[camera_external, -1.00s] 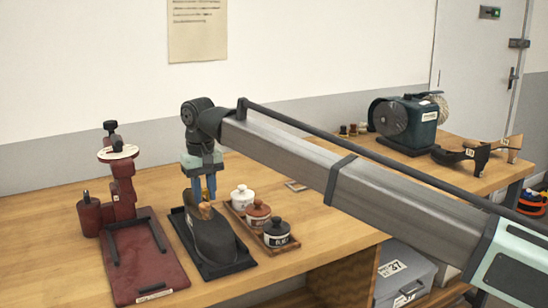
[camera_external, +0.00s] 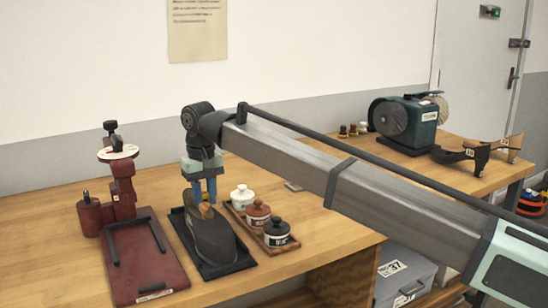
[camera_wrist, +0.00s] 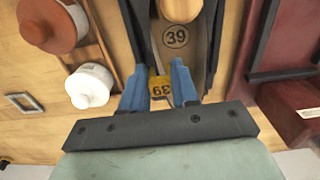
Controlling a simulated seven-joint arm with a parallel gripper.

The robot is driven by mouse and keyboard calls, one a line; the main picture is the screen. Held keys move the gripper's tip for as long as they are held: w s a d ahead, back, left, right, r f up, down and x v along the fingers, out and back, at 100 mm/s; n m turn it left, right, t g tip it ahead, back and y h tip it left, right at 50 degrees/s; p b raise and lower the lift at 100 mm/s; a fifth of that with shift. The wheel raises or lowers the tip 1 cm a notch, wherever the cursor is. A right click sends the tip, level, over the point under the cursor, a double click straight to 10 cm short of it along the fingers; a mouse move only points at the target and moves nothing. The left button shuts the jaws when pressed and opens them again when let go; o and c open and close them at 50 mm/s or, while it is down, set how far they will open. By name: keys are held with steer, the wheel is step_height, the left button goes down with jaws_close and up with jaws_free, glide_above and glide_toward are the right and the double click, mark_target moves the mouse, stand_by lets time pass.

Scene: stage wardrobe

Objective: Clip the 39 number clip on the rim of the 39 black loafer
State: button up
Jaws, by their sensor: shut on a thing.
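The black loafer (camera_external: 212,240) rests on a dark mat (camera_external: 234,268), its opening at the far end. In the wrist view its tan insole (camera_wrist: 194,50) bears a circled 39. My gripper (camera_wrist: 160,88) has blue fingers and is shut on the yellow 39 number clip (camera_wrist: 160,84). The clip is at the heel end of the opening. I cannot tell whether it touches the rim. In the external view my gripper (camera_external: 204,192) is directly over the heel end.
A tray with a white jar (camera_external: 242,198), a brown-red jar (camera_external: 258,213) and a black jar (camera_external: 277,233) stands close right of the shoe. A red stand (camera_external: 145,255) is to the left. A grinder (camera_external: 405,122) stands on the back right bench.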

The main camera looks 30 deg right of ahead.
steer(key=o, duration=1.1)
steer(key=shift+r, duration=0.15)
steer(key=shift+r, duration=3.35)
